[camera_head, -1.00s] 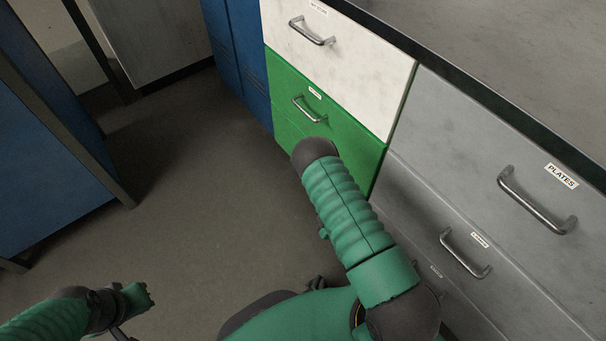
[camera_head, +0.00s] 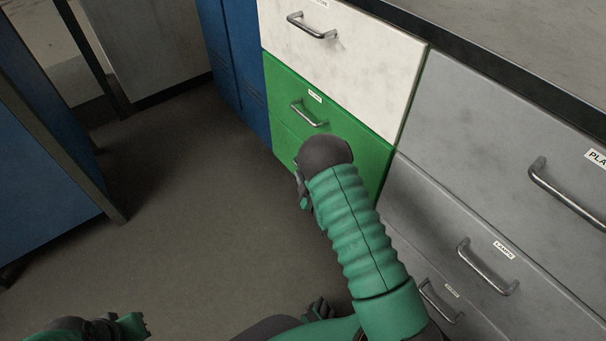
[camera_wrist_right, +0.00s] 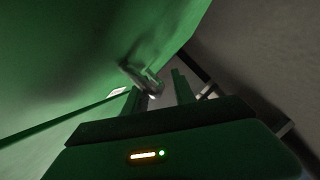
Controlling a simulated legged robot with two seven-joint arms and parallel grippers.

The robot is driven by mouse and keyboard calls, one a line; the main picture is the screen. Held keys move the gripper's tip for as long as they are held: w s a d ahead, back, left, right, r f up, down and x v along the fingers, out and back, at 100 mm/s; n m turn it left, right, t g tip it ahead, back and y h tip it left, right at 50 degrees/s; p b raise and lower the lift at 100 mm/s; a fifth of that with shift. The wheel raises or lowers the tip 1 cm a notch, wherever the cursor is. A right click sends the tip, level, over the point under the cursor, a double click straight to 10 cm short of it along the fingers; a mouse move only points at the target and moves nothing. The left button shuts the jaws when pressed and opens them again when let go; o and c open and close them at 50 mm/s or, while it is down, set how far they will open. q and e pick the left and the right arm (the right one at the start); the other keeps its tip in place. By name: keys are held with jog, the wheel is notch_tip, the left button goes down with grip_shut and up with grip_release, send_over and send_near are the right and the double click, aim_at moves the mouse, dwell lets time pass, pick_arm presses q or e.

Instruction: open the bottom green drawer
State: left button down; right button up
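Two green drawer fronts sit under a white drawer in the head view. The bottom green drawer (camera_head: 284,143) looks closed and is largely hidden by my right arm. It seems to be the green face in the right wrist view (camera_wrist_right: 75,50), with a white label and a metal handle (camera_wrist_right: 142,78). My right gripper (camera_wrist_right: 158,95) is open, its two fingers apart, close to that handle; contact cannot be told. In the head view it is mostly hidden behind my forearm. My left gripper (camera_head: 132,325) is low at the left, away from the drawers; its fingers are unclear.
The upper green drawer has its own handle (camera_head: 309,114). A white drawer (camera_head: 345,55) is above it. Grey drawers (camera_head: 440,210) with protruding handles stand right of my arm. Blue cabinets (camera_head: 235,60) stand beyond, and another blue unit (camera_head: 45,150) is at left. The floor between is clear.

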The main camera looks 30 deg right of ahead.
jog(key=shift+c, duration=0.4)
grip_shut()
jog(key=shift+f, duration=0.1)
dwell(0.8)
